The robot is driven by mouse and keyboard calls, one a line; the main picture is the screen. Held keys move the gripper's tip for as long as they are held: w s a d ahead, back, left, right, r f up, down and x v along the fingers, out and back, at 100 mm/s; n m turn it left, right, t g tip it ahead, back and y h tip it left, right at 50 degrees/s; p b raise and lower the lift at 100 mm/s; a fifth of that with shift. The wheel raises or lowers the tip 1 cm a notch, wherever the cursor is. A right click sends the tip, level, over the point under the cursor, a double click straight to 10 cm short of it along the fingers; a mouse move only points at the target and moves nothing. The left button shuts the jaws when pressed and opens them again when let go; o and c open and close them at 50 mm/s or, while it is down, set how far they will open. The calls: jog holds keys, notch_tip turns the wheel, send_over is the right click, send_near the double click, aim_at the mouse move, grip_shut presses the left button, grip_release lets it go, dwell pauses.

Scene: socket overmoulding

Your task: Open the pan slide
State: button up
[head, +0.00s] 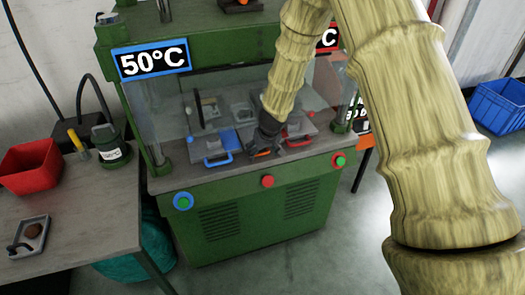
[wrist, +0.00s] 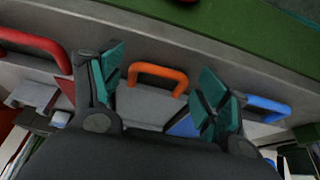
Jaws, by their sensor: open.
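Slides with coloured handles sit side by side at the front of the green press; which one is the pan slide is not marked. The orange handle (wrist: 160,72) is in the middle of the wrist view and also shows in the head view (head: 262,153). The blue handle (head: 217,161) is left of it in the head view, the red handle (head: 299,142) right of it. My gripper (wrist: 161,66) is open, its teal-padded fingers on either side of the orange handle in the picture. I cannot tell whether they touch it. My gripper partly hides the handle in the head view.
The green press (head: 255,215) has buttons along its front and a 50°C display (head: 152,63) above. A grey table (head: 90,215) at left holds a red bin (head: 30,166) and a small tray. A blue crate (head: 498,106) is at far right. The floor in front looks clear.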

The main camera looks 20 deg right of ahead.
jog(key=shift+c, duration=0.2)
grip_shut()
jog(key=shift+s, duration=0.1)
